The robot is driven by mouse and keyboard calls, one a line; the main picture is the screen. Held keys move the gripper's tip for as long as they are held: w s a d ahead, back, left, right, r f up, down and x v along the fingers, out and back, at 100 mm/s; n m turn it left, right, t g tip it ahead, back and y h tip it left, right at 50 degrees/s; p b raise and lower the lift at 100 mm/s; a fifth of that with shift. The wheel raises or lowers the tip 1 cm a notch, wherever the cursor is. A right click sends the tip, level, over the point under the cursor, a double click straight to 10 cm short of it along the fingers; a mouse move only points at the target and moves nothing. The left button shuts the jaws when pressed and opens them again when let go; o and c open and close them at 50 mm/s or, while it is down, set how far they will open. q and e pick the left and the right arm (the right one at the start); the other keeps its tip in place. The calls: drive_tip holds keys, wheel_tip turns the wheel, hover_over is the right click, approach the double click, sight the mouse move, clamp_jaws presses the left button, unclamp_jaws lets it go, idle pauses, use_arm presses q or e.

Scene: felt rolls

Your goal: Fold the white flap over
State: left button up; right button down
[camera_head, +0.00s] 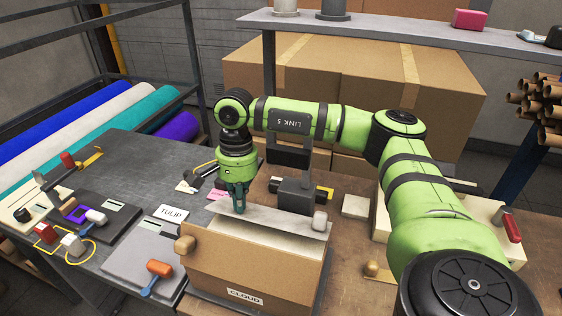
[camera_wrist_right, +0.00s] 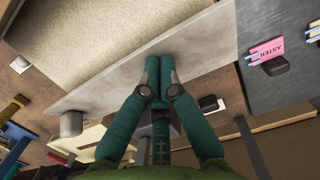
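An open cardboard box (camera_head: 245,283) with a CLOUD label stands at the front middle. Its pale grey-white flap (camera_head: 285,222) runs along the far side of the opening, tilted outward. It also shows in the right wrist view (camera_wrist_right: 100,90) as a diagonal strip beside the box's speckled beige inside (camera_wrist_right: 75,40). My right gripper (camera_head: 239,208) points down at the flap's left part. Its teal fingers (camera_wrist_right: 160,65) lie side by side, shut, over the flap in the wrist view. I cannot tell whether they touch it. My left gripper is not in view.
A grey knob (camera_head: 320,221) and a tan knob (camera_head: 184,244) stand at the box's corners. A dark fixture (camera_head: 296,194) stands behind the flap. A hammer-like orange-headed tool (camera_head: 158,269) lies on a grey board to the left. Large cartons (camera_head: 290,75) stand behind.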

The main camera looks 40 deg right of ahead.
sight(237, 235)
drive_tip(key=shift+s+a+f+b, duration=0.4)
drive_tip(key=shift+a+f+b, duration=0.25)
drive_tip(key=shift+a, duration=0.15)
drive_tip(key=shift+s+a+f+b, duration=0.2)
drive_tip(key=shift+a+f+b, duration=0.15)
drive_tip(key=shift+f+b, duration=0.25)
drive_tip(key=shift+s+a+f+b, duration=0.2)
drive_tip(key=shift+a+f+b, duration=0.2)
drive_tip(key=shift+f, duration=0.25)
idle(0.9)
drive_tip(key=shift+d+r, duration=0.1)
drive_tip(key=shift+r, duration=0.05)
drive_tip(key=shift+w+d+r+p, duration=0.15)
drive_tip(key=shift+d+r+p, duration=0.2)
drive_tip(key=shift+r, duration=0.4)
drive_tip(key=shift+w+d+r+p, duration=0.25)
drive_tip(key=shift+r+p, duration=0.25)
drive_tip(key=shift+r, duration=0.2)
drive_tip(key=shift+w+d+r+p, duration=0.1)
drive_tip(key=shift+d+r+p, duration=0.25)
drive_tip(key=shift+r, duration=0.4)
wheel_tip(237, 235, up, 12)
drive_tip(key=d, duration=0.1)
drive_tip(key=shift+w, duration=0.35)
